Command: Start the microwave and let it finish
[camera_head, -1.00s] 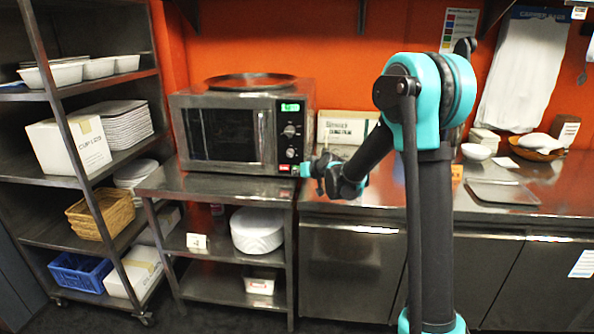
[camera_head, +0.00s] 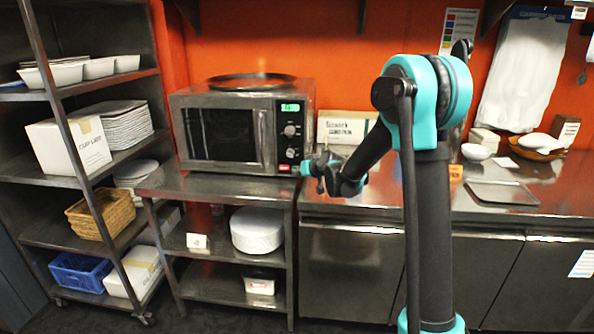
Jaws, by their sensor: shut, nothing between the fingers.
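The microwave (camera_head: 222,135) is a steel box with a dark window, standing on a metal shelf unit. Its door is closed, with a vertical handle (camera_head: 264,138) at the right of the window. A green display (camera_head: 290,107) is lit on its control panel, above two dark knobs and a few small buttons near the bottom. My gripper (camera_head: 304,169) is shut and empty at the lower right of the control panel, by the buttons. I cannot tell whether its tip touches the panel.
A round dark tray (camera_head: 250,82) lies on top of the microwave. A boxed packet (camera_head: 345,128) stands on the counter (camera_head: 400,200) behind my arm. A rack (camera_head: 62,80) with bowls and plates stands at the left. A flat metal tray (camera_head: 502,193) lies on the right counter.

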